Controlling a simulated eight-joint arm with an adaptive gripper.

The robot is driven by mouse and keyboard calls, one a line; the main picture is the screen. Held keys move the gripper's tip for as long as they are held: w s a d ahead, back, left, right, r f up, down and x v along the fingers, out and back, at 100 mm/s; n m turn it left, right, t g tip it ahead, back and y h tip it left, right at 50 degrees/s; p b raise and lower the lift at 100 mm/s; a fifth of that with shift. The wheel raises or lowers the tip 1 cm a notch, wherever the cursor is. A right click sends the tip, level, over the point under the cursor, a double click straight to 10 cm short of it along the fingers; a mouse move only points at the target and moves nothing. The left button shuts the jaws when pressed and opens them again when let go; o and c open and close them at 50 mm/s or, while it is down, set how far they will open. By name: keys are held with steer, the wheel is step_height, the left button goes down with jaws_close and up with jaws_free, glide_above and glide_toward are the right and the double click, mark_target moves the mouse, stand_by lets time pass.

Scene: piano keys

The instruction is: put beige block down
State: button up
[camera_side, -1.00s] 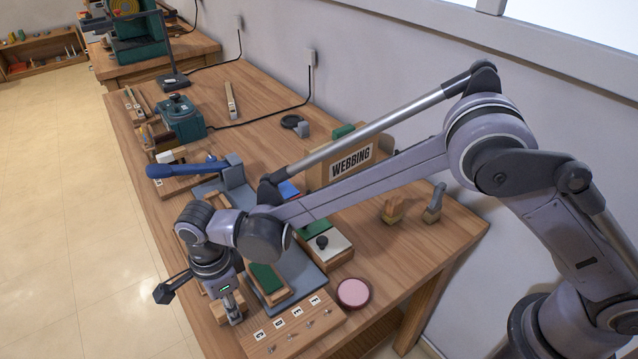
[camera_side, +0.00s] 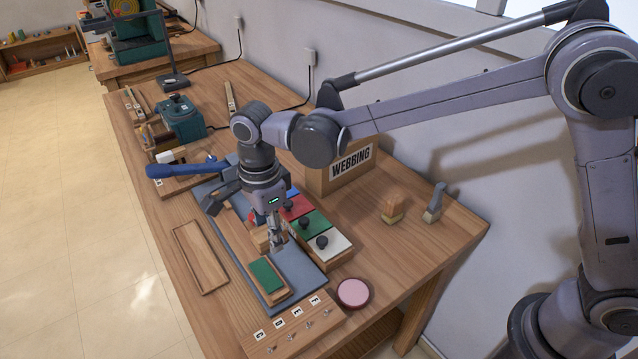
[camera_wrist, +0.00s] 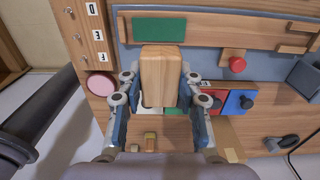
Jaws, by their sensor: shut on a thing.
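The beige block (camera_wrist: 158,75) is a plain light wooden block. In the wrist view it stands between the two fingers of my gripper (camera_wrist: 158,98), which are shut on it. In the side view my gripper (camera_side: 277,243) points down over the grey mat (camera_side: 293,264), and part of the block (camera_side: 262,240) shows beside the fingertips. I cannot tell whether the block's underside touches anything. A wooden piece with a green top (camera_side: 267,274) lies on the mat in front of my gripper.
A row of coloured keys with black knobs (camera_side: 321,240) stands right of my gripper. An empty shallow wooden tray (camera_side: 200,258) lies left of the mat. A lettered board (camera_side: 290,325) and a pink disc (camera_side: 353,292) are at the front. The WEBBING box (camera_side: 350,165) stands behind.

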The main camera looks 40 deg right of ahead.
steer(key=s+d+r, duration=0.1)
steer(key=s+d, duration=0.1)
steer(key=d, duration=0.8)
steer(key=s+d+r, duration=0.1)
steer(key=s+d, duration=0.1)
steer(key=d, duration=0.8)
steer(key=s+d+f, duration=0.2)
steer(key=s+d, duration=0.8)
steer(key=d, duration=0.2)
glide_above(385, 259)
step_height(385, 259, down, 7)
steer(key=shift+r, duration=0.2)
steer(key=shift+f, duration=2)
steer(key=shift+f, duration=0.2)
steer(key=o, duration=1.2)
steer(key=shift+c, duration=0.2)
steer(key=shift+r, duration=0.1)
